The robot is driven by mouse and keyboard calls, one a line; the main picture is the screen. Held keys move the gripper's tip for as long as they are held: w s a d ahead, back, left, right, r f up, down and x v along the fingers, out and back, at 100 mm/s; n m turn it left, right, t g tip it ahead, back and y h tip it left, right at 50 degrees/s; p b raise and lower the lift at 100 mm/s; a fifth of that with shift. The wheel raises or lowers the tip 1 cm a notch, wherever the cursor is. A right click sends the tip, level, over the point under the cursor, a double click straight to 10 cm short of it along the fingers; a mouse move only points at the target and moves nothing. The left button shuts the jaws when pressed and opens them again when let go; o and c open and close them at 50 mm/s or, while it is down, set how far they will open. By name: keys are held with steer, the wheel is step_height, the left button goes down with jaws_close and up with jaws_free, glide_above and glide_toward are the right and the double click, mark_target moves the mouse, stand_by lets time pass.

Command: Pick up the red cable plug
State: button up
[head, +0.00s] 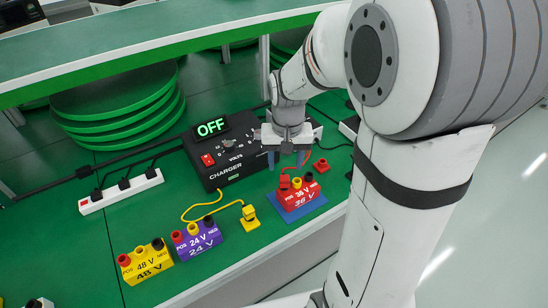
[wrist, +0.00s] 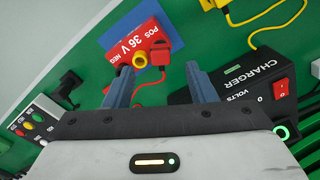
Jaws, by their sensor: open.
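The red cable plug (head: 284,182) is at the POS end of the red 36 V battery (head: 299,196); I cannot tell whether it is fully seated. In the wrist view the plug (wrist: 160,56) shows with its red cable trailing from it, beside the battery's yellow terminal (wrist: 140,60). My gripper (head: 287,162) is open and empty, pointing down just behind the battery in the head view. In the wrist view the plug lies just beyond and between the tips of my gripper (wrist: 158,72). The cable's lower part is hidden by my gripper.
The black charger (head: 222,155), reading OFF, stands close left of my gripper. A small red block (head: 321,166) lies to the right. A yellow plug (head: 250,218), purple 24 V battery (head: 199,241) and yellow 48 V battery (head: 146,262) stand left. A shelf (head: 150,52) runs behind.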

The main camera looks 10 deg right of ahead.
mark_target(284, 178)
steer(key=f, duration=0.8)
steer(key=shift+w+d, duration=0.1)
steer(key=shift+w, duration=0.3)
steer(key=c, duration=1)
steer(key=shift+o, duration=0.2)
steer(key=shift+r, duration=0.1)
step_height(284, 178, up, 10)
steer(key=shift+f, duration=0.1)
